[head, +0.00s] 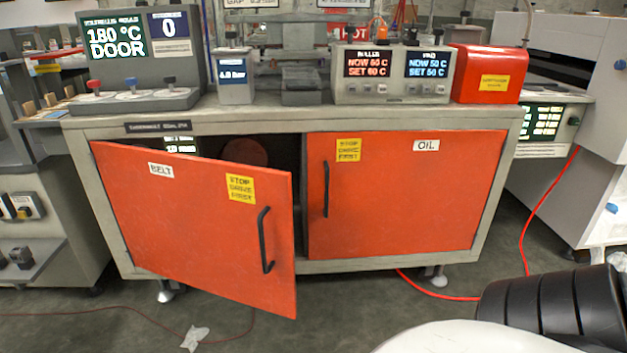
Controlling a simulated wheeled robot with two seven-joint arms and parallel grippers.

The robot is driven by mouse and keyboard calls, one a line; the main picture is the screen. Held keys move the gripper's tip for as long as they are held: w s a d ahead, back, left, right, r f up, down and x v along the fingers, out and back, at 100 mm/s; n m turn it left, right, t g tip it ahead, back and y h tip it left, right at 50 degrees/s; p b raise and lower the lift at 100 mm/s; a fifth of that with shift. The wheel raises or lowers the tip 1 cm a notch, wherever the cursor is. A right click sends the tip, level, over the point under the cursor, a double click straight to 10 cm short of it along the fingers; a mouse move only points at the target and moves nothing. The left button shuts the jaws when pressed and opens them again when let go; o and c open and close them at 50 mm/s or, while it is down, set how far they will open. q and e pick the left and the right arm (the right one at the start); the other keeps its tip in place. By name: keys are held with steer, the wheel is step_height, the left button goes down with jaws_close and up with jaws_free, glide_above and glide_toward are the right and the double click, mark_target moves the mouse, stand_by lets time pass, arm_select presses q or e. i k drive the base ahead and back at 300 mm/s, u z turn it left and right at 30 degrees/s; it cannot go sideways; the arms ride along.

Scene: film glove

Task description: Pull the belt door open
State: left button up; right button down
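The belt door (190,225) is an orange panel with a white "BELT" label and a yellow "STOP DRIVE FIRST" sticker. It is hinged at its left side and stands partly open, its right edge swung out toward me. Its black bar handle (264,240) is near that right edge, and nothing grips it. A dark gap with a round reddish shape shows behind the door's top edge. Neither of my grippers shows in the head view. Black ribbed segments of my own arm (552,305) show at the lower right.
The orange oil door (405,195) beside it is shut. The grey cabinet (290,119) carries control panels on top. A red hose (435,293) runs over the floor at the right. A crumpled white scrap (195,338) lies on the floor before the belt door.

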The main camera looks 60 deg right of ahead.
mark_target(222, 229)
steer(key=z, duration=1.15)
steer(key=i, duration=0.3)
